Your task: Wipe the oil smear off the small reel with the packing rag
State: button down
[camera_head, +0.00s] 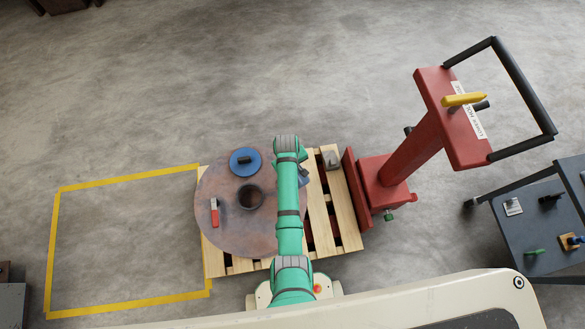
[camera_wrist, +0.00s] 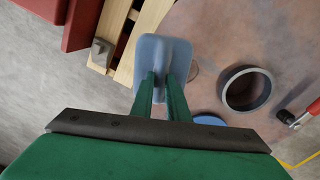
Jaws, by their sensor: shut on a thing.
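The reel (camera_head: 225,225) is a wide, rusty brown steel disc with a dark open ring (camera_head: 251,196) standing at its middle. It lies flat on a wooden pallet, and it fills the right of the wrist view (camera_wrist: 215,35). My gripper (camera_wrist: 164,80) is shut on the packing rag (camera_wrist: 163,53), a grey-blue cloth pad held out over the reel's edge. In the head view my green arm hides most of the gripper, and only a bit of the rag (camera_head: 303,179) shows. I cannot tell whether the rag touches the reel. I cannot make out an oil smear; the rag or arm may cover it.
A blue disc with a black handle (camera_head: 245,162) and a red-handled tool (camera_head: 214,212) lie on the reel. A grey metal piece (camera_head: 331,158) sits on the pallet (camera_head: 345,205). A red machine (camera_head: 385,180) stands close at right. Floor inside the yellow outline (camera_head: 125,245) is clear.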

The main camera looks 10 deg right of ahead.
jog(key=shift+f, duration=2.8)
jog(key=shift+w+a+f, duration=0.1)
jog(key=shift+a+f, duration=0.1)
jog(key=shift+f, duration=0.15)
jog(key=shift+a+r, duration=0.15)
jog(key=shift+a, duration=0.5)
jog(key=a, duration=0.3)
jog(key=shift+a, duration=0.25)
jog(key=shift+s+a, duration=0.2)
jog(key=shift+a, duration=1.35)
jog(key=shift+w+d, duration=0.15)
jog(key=shift+d, duration=3.95)
jog(key=shift+r, duration=3.85)
jog(key=shift+a, duration=0.1)
